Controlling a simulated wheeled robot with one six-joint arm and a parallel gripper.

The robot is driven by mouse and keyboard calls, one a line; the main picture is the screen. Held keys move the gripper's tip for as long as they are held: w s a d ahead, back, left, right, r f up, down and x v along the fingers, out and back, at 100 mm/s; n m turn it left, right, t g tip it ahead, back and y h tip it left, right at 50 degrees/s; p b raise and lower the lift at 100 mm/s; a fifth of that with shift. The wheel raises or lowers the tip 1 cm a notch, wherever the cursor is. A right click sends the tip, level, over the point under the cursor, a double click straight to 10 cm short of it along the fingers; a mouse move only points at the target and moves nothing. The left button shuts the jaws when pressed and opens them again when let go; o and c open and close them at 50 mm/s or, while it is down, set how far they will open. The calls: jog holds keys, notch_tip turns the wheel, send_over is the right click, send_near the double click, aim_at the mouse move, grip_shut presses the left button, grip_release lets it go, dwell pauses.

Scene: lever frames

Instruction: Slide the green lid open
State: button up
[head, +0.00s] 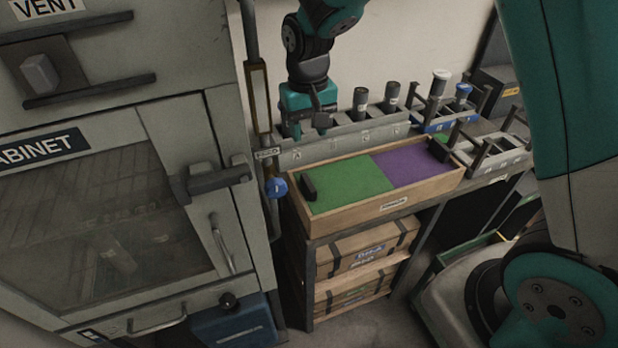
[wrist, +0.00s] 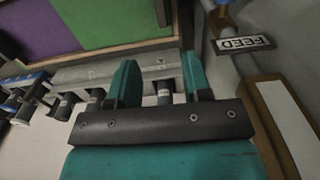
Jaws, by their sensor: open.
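The green lid (head: 350,182) lies flat in the left half of a wooden box, with a black handle (head: 308,184) at its left end. A purple lid (head: 415,162) fills the right half, with its own black handle (head: 440,149). In the wrist view the green lid (wrist: 112,20) is at the top, partly out of frame, with a dark upright piece, seemingly its handle, at its edge. My gripper (head: 309,131) is open and empty, pointing down behind the box's left part, apart from both lids. Its two teal fingers (wrist: 160,80) stand over the grey rack in the wrist view.
A grey rack (head: 345,142) with several dark cylinders runs behind the box. A vertical pipe with a blue knob (head: 277,187) stands close to the box's left end, beside the cabinet (head: 150,200). Black-and-grey holders (head: 490,150) stand right of the box.

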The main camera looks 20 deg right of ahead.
aim_at(309, 182)
notch_tip(309, 182, down, 16)
jog(key=p, duration=0.2)
jog(key=shift+p, duration=0.3)
jog(key=shift+r, duration=0.1)
grip_shut()
